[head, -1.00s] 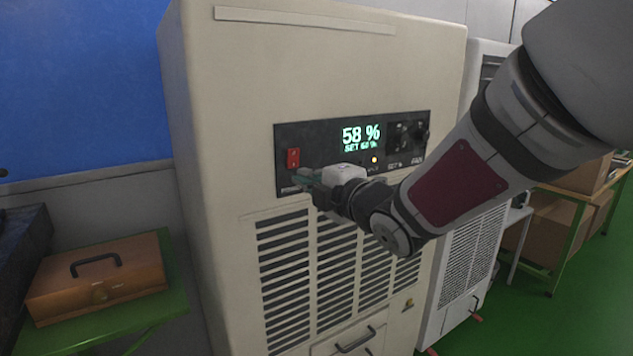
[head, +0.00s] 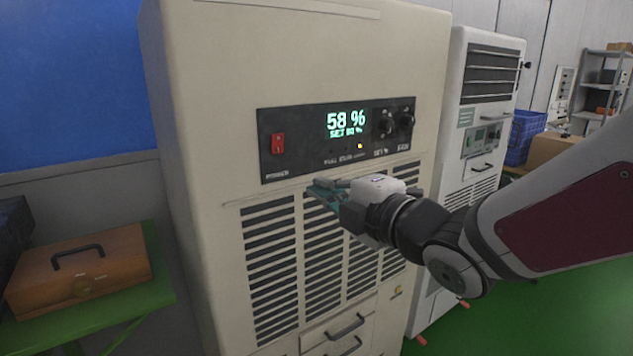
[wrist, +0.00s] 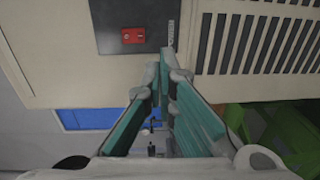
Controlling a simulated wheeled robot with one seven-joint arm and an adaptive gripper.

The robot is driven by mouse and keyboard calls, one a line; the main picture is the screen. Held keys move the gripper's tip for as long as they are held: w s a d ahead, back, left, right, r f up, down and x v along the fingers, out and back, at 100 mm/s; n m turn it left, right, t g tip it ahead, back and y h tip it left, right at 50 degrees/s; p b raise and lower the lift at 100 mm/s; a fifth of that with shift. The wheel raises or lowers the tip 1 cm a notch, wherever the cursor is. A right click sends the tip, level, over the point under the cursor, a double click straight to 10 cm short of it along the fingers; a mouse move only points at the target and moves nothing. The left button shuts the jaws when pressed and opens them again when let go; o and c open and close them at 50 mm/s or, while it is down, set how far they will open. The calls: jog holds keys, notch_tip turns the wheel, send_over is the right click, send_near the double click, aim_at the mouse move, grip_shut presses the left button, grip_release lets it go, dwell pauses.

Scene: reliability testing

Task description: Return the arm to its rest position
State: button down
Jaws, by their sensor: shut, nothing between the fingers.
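My gripper (head: 318,190) is shut and empty, in front of the beige cabinet (head: 210,120), just below its dark control panel (head: 300,120) at the top of the vent slats. My arm reaches in from the right of the head view. The panel has a red switch (head: 278,143), a lit display (head: 346,124) reading 58 % with a smaller set line under it, and dark knobs (head: 385,124). In the wrist view the gripper's teal fingers (wrist: 165,62) point toward the panel's edge, and the red switch (wrist: 133,36) shows ahead of them.
A brown toolbox (head: 85,270) sits on a green table (head: 130,300) at the left. A second, white cabinet (head: 480,130) stands to the right. Shelving (head: 605,85) and a blue crate (head: 523,135) are farther back. Green floor (head: 560,320) is open at the lower right.

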dwell(0.3)
jog(key=s+d+f+m+g+h, duration=0.1)
jog(key=s+d+f+m+h, duration=0.2)
jog(key=d+m, duration=0.4)
jog(key=s+d+f+m+g+h, duration=0.1)
jog(key=s+d+m+g+h, duration=0.1)
jog(key=s+d+m+h, duration=0.4)
jog(key=s+d+f+m+g, duration=0.2)
jog(key=s+m+g, duration=0.1)
jog(key=s+m, duration=0.3)
jog(key=s+d+f+m+g+p, duration=0.1)
jog(key=s+m+g, duration=0.3)
jog(key=s, duration=0.7)
jog(key=shift+d+f+m+h, duration=0.3)
jog(key=shift+d+f+m, duration=0.25)
jog(key=shift+d+m, duration=0.35)
